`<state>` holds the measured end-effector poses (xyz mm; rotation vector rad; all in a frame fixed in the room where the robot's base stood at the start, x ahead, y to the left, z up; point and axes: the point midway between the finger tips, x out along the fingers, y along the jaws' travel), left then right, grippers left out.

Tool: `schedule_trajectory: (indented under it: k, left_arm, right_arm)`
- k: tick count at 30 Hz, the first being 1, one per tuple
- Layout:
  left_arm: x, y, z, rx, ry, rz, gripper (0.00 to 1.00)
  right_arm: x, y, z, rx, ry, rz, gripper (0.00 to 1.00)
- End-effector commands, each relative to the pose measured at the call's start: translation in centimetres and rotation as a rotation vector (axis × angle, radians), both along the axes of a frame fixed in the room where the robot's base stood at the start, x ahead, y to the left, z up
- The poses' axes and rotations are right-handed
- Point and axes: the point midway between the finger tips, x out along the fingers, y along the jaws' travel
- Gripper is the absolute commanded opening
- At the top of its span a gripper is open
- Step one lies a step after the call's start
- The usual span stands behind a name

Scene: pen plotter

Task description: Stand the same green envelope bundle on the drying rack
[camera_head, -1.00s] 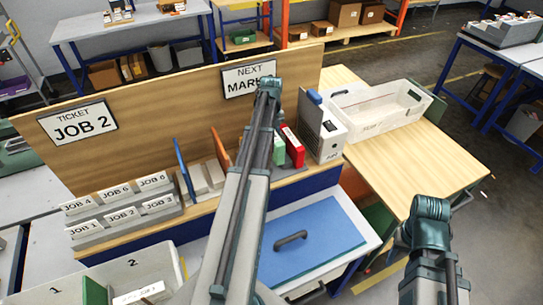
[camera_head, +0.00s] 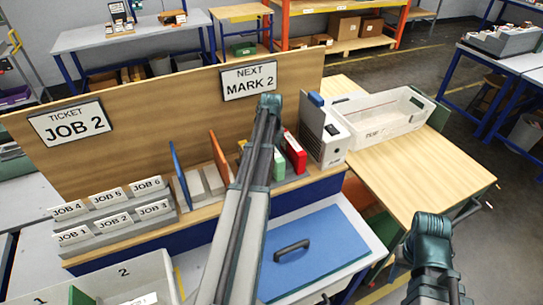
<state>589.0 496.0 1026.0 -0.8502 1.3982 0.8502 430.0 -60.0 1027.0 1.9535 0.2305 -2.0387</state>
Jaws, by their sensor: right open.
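A green block-like bundle (camera_head: 279,165) stands upright on the wooden shelf beside a red one, partly hidden behind my left arm (camera_head: 247,190). Another green piece (camera_head: 80,296) shows in the grey bin at the lower left, cut off by the frame edge. A rack-like holder with a blue divider (camera_head: 182,173) and an orange divider (camera_head: 220,158) stands left of my left arm. My left gripper cannot be made out. My right arm (camera_head: 430,240) shows at the lower right; its fingertips are not clear, and I see nothing held there.
The red bundle (camera_head: 295,153) stands near a white file box (camera_head: 322,136). A white tray (camera_head: 385,119) sits on the wooden side table (camera_head: 440,165). A blue-topped drawer unit (camera_head: 330,240) with a dark handle is in front. Job card holders (camera_head: 110,215) stand at left.

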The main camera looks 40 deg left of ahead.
Motion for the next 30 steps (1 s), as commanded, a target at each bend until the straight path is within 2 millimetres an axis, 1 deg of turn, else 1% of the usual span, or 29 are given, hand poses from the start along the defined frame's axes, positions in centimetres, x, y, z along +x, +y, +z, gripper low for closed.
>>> schedule_trajectory:
  k: [3, 4, 6, 9, 17, 22, 26, 30]
  left_arm:
    - [0.0, 0.0, -0.4, 0.000, 0.000, 0.000, 0.00]
    - [0.0, 0.0, -0.4, 0.000, 0.000, 0.000, 0.41]
    - [0.0, 0.0, -0.3, 0.000, 0.000, 0.000, 0.54]
    - [0.0, 0.0, -0.3, 0.000, 0.000, 0.000, 0.70]
    - [0.0, 0.0, -0.3, 0.000, 0.000, 0.000, 0.70]
    - [0.0, 0.0, 0.2, 0.000, 0.000, 0.000, 0.70]
    - [0.0, 0.0, 1.1, 0.000, 0.000, 0.000, 0.70]
    - [0.0, 0.0, 2.7, 0.000, 0.000, 0.000, 0.70]
  right_arm:
    - [0.0, 0.0, -0.4, 0.000, 0.000, 0.000, 0.50]
    - [0.0, 0.0, -0.4, 0.000, 0.000, 0.000, 0.50]
    - [0.0, 0.0, -0.3, 0.000, 0.000, 0.000, 0.50]
    - [0.0, 0.0, -0.3, 0.000, 0.000, 0.000, 0.50]
    - [0.0, 0.0, -0.3, 0.000, 0.000, 0.000, 0.50]
    - [0.0, 0.0, 0.2, 0.000, 0.000, 0.000, 0.50]
    - [0.0, 0.0, 1.1, 0.000, 0.000, -0.001, 0.50]
    - [0.0, 0.0, 2.7, 0.000, 0.000, -0.002, 0.50]
